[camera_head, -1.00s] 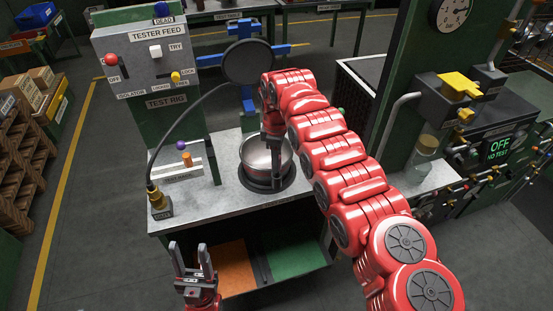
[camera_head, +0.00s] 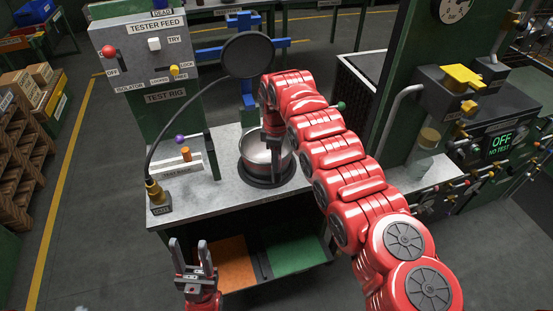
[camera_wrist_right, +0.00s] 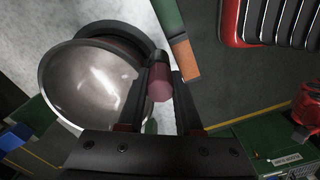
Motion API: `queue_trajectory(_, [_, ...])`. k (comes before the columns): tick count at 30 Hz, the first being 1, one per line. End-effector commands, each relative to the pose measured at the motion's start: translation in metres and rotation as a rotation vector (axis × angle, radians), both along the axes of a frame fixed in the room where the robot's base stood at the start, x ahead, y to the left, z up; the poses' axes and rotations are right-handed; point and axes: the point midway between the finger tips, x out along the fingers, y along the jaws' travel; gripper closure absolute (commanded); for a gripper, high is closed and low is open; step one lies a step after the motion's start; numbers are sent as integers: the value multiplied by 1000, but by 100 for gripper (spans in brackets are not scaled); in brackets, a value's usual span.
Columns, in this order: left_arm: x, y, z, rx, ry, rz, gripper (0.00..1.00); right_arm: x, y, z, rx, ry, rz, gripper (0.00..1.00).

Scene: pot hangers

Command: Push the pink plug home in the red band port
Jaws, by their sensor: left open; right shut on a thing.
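My right gripper (camera_head: 275,172) reaches down in front of the silver round pot (camera_head: 255,148) on the grey bench. In the right wrist view my right gripper (camera_wrist_right: 172,98) is shut on the pink plug (camera_wrist_right: 160,84), whose end shows between the fingers close beside the silver pot (camera_wrist_right: 88,85). In the head view the plug is hidden by my arm and fingers. I cannot make out the red band port in either view, nor tell whether the plug touches it. My left gripper (camera_head: 191,252) is open and empty in front of the bench.
A dark disc (camera_head: 247,55) stands behind the pot. A small rack (camera_head: 178,165) sits left of it. A green pillar and valve panel (camera_head: 470,110) stand right.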

Motion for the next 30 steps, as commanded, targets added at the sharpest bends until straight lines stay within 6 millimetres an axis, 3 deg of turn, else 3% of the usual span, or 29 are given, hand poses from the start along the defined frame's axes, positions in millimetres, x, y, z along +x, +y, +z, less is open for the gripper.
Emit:
queue_trajectory(1, [0,0,0,0,0,0,50,0,0,0,0,-1,0,61])
queue_trajectory(6, [0,0,0,0,0,0,50,0,0,0,1,-1,0,31])
queue_trajectory(17, [0,0,-2,0,0,0,50,1,0,4,0,-3,0,31])
queue_trajectory(22, [0,0,-12,0,0,0,50,2,0,29,1,-7,0,31])
queue_trajectory(26, [0,0,-17,0,0,0,50,1,2,64,4,-7,1,31])
queue_trajectory(30, [0,0,1,0,0,0,50,-1,3,94,3,-2,3,31])
